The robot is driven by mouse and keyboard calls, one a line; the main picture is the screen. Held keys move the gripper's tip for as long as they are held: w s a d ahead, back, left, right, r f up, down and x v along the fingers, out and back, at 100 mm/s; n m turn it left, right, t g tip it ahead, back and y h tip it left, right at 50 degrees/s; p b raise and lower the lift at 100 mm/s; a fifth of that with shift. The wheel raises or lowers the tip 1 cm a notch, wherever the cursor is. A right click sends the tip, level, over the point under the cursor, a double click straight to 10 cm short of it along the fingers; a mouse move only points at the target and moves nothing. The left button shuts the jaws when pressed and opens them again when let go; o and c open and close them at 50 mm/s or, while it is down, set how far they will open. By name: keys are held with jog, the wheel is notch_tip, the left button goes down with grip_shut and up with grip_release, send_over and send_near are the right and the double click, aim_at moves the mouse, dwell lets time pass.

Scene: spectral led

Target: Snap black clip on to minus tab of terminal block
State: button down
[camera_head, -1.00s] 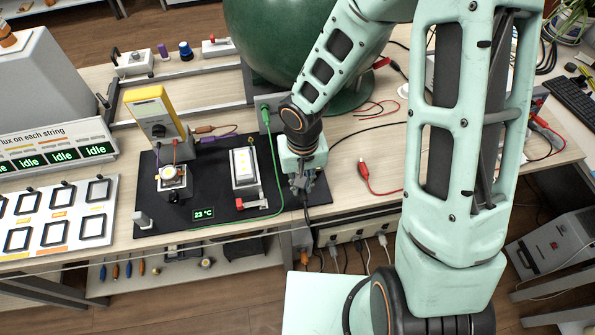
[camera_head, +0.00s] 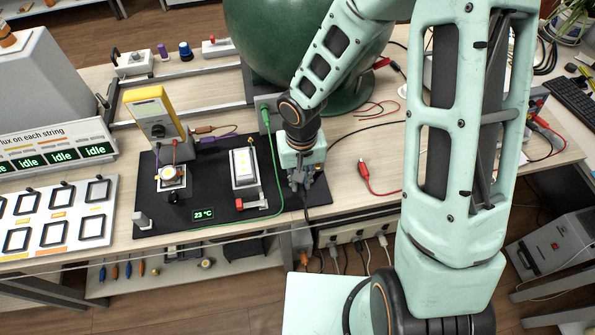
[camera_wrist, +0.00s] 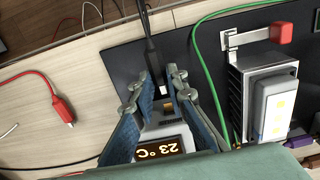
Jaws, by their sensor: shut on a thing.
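My gripper (camera_wrist: 155,90) is shut on the black clip (camera_wrist: 153,58), whose black cable runs up out of the wrist view. In the head view my gripper (camera_head: 300,182) is over the right end of the black mat, with the black lead hanging below it. A small unit with a "23 °C" display (camera_wrist: 163,148) shows between the fingers in the wrist view. A small tan part lies just beyond that display. I cannot make out the terminal block or its minus tab, nor whether the clip touches anything.
The LED board (camera_head: 244,168) with a red-handled clamp (camera_head: 257,204) stands left of my gripper. A green wire (camera_head: 278,190) curves between them. A yellow meter (camera_head: 154,118) stands further left. A red clip (camera_head: 363,172) lies on the bare table to the right.

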jog(key=shift+w+a, duration=0.25)
jog(key=shift+w, duration=0.6)
jog(key=shift+w, duration=0.15)
dwell(0.8)
jog(key=shift+w+a, duration=0.15)
jog(key=shift+w, duration=0.2)
jog(key=c, duration=1.8)
grip_release()
notch_tip(320, 180, up, 12)
